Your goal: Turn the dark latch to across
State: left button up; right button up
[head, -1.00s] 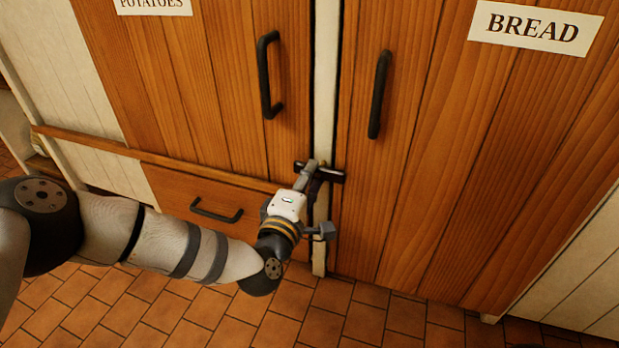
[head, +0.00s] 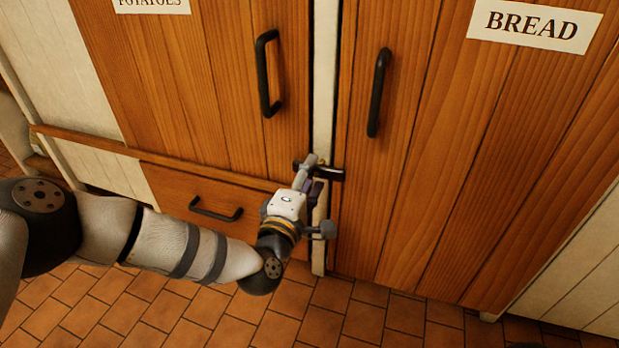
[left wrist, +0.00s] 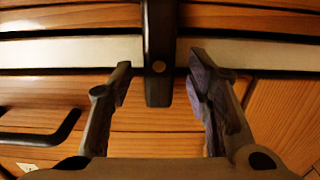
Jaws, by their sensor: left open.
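The dark latch (head: 331,174) is a short bar at the pale post between the two wooden doors. It lies across the post, roughly level, with its ends over both door edges. My left gripper (head: 312,175) is at the latch and partly hides its middle and left part. My left gripper's fingers (left wrist: 160,85) are open, one on each side of the latch, with visible gaps. My right gripper is not in view.
The left door has a black handle (head: 267,74), and the BREAD door has another (head: 378,92). A drawer with a dark handle (head: 216,210) is below the left door. The pale post (head: 325,90) runs between the doors. The tiled floor (head: 340,315) is clear.

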pick_arm(q)
jog(key=v, duration=1.2)
jog(key=shift+r, duration=0.1)
